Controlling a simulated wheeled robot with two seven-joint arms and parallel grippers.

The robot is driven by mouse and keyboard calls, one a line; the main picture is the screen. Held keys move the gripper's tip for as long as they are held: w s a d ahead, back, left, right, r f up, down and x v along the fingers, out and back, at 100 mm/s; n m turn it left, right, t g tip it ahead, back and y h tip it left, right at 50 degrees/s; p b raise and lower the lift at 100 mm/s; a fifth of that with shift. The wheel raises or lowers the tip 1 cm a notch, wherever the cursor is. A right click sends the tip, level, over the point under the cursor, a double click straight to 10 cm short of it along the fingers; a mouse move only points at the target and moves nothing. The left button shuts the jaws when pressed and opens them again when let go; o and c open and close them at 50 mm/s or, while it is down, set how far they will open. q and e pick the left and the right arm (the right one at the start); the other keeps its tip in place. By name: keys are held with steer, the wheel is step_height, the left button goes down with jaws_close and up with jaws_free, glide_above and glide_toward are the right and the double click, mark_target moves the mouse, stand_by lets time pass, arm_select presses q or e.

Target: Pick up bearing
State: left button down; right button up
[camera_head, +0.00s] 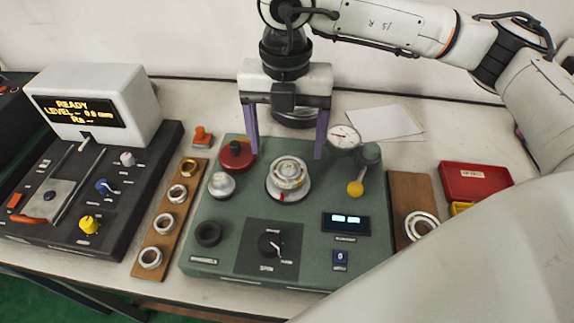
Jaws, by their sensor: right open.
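My right gripper (285,153) hangs over the back of the green test unit (215,262), its two purple fingers spread wide. It is open, with nothing seen between the fingertips. A metal ring sits on the round spindle (289,178) in front of and below the fingers; I cannot tell whether it is a separate bearing. A larger ring (421,224) lies on the right wooden board (408,187). My left gripper is not in view.
A dial gauge (343,138) stands close beside the right finger, and a red knob (236,155) is by the left finger. A grey instrument with a lit display (77,110) is at left. A red bin (476,181) and papers (385,123) are at right.

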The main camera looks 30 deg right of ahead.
mark_target(288, 166)
steer(key=shift+d+f+p, duration=0.2)
steer(key=shift+f+p, duration=0.4)
steer(key=shift+f, duration=2.4)
steer(key=shift+r, duration=0.1)
steer(key=c, duration=1.4)
